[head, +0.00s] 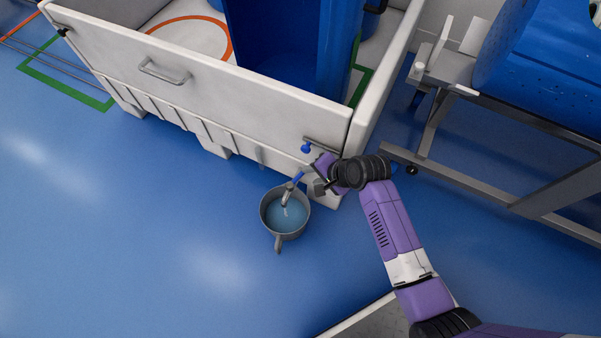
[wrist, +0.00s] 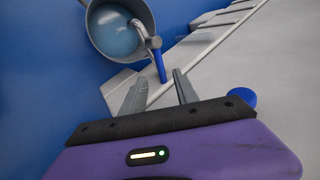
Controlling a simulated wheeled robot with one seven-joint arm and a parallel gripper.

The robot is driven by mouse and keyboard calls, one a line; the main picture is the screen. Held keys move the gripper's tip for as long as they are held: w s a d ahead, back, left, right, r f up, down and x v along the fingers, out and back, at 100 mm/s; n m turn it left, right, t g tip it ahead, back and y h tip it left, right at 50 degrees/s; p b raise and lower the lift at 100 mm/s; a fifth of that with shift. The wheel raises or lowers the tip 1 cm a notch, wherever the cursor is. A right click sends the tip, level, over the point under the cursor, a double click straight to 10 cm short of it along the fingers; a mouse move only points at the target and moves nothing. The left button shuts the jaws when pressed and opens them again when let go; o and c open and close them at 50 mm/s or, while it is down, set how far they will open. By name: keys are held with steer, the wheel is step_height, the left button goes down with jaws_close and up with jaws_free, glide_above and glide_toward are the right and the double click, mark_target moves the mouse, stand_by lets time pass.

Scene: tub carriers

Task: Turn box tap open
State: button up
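The box tap (head: 289,191) sits low on the white box (head: 239,88), with a silver spout over a grey bucket. Its blue lever (head: 298,177) slants up toward my gripper. In the wrist view, the spout (wrist: 140,32) reaches over the bucket and the blue lever (wrist: 159,66) points toward my gripper. My gripper (wrist: 160,75) is open, its two fingertips apart on either side of the lever's near end. I cannot tell whether they touch it. The grey bucket (head: 278,236) stands on the floor with pale blue liquid in it; a pale streak shows below the spout.
A blue knob (head: 306,148) is on the box wall above the tap; it seems to show right of my gripper in the wrist view (wrist: 241,97). A metal stand (head: 470,105) with a blue drum is at the right. The blue floor left of the bucket is clear.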

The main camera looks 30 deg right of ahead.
mark_target(300, 176)
steer(key=b+x, duration=0.3)
steer(key=x, duration=0.4)
steer(key=shift+w+f+b, duration=0.1)
steer(key=shift+f+b, duration=0.2)
jaws_close()
stand_by(1.2)
